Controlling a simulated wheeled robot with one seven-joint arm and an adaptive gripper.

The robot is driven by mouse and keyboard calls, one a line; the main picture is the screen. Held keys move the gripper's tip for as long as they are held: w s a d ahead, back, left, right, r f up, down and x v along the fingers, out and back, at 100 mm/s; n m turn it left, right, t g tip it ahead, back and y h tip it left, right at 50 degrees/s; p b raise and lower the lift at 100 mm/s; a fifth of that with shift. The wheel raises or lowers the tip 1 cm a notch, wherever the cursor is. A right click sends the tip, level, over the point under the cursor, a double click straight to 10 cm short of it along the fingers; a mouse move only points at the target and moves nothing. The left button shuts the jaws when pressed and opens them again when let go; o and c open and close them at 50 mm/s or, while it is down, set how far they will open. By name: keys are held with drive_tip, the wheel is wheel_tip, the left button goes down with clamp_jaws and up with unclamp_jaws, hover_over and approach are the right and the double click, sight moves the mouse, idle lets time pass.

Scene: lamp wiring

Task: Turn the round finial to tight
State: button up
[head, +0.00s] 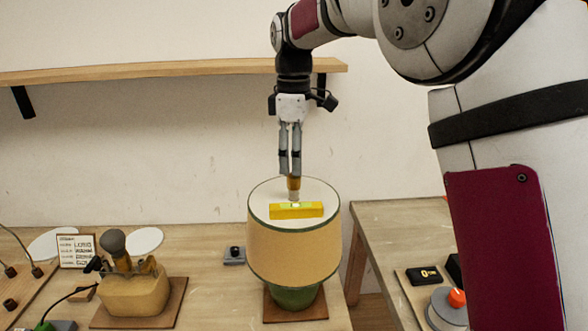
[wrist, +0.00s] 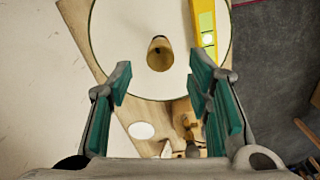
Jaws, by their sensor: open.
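The brass round finial (head: 294,184) stands upright at the middle of the lampshade's white top, and the wrist view shows it (wrist: 159,53) from above. The lamp has a tan shade (head: 293,245) with a dark green rim and a green base (head: 293,298). My gripper (head: 290,172) points straight down over the finial. Its green-padded fingers (wrist: 160,80) are apart in the wrist view, with nothing held between them. The head view does not show clearly whether the fingertips touch the finial.
A yellow spirit level (head: 296,210) lies on the shade's top beside the finial. To the left stand a tan block holding tools (head: 136,291) and a small sign (head: 76,251). A wooden shelf (head: 160,72) runs along the wall. A side table (head: 385,225) stands at right.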

sight(294, 181)
drive_tip(key=shift+f+p, duration=0.35)
drive_tip(key=shift+f, duration=1.55)
drive_tip(key=shift+c, duration=0.6)
clamp_jaws()
